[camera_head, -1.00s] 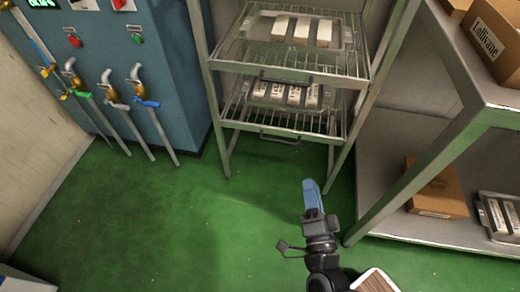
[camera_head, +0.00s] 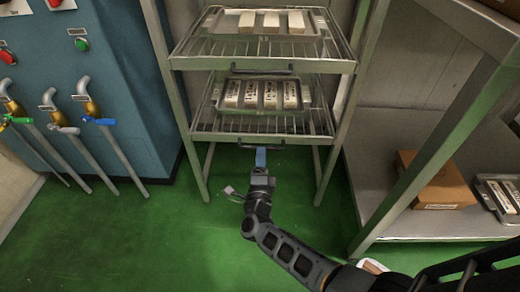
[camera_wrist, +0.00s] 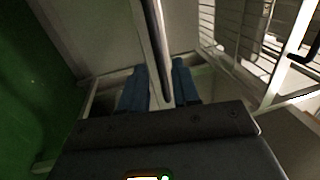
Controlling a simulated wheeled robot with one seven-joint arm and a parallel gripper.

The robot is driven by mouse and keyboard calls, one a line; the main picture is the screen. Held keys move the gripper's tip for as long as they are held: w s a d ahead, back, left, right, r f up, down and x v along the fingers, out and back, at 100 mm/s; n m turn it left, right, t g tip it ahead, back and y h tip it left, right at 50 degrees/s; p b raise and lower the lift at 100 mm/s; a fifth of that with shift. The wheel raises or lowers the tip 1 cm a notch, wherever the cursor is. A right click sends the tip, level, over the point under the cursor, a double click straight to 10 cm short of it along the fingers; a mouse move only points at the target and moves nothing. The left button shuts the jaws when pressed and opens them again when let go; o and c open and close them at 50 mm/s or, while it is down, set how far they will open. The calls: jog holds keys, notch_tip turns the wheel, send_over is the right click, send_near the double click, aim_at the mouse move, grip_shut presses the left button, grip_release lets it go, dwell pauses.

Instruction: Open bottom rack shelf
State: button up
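The metal rack has two wire shelves. The bottom rack shelf (camera_head: 215,128) is level with the rack's front and carries a tray of labelled bars (camera_head: 262,93). Its dark handle (camera_head: 245,147) hangs at the front edge. My gripper (camera_head: 261,157) is just below and in front of this handle, fingers pointing toward the rack. In the wrist view my gripper's two blue fingers (camera_wrist: 158,88) are apart, and a narrow bar (camera_wrist: 156,40) runs between or just beyond them. I cannot tell whether it touches a finger.
The top shelf (camera_head: 200,47) with a tray of pale bars is above, with its own handle (camera_head: 240,68). A blue machine (camera_head: 125,60) with valves and pipes stands left. A side table (camera_head: 370,190) with a cardboard box (camera_head: 432,182) is right. Green floor is clear at front left.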

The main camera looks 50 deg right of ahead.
jog(key=shift+x, duration=2)
jog(key=shift+c, duration=0.3)
grip_shut()
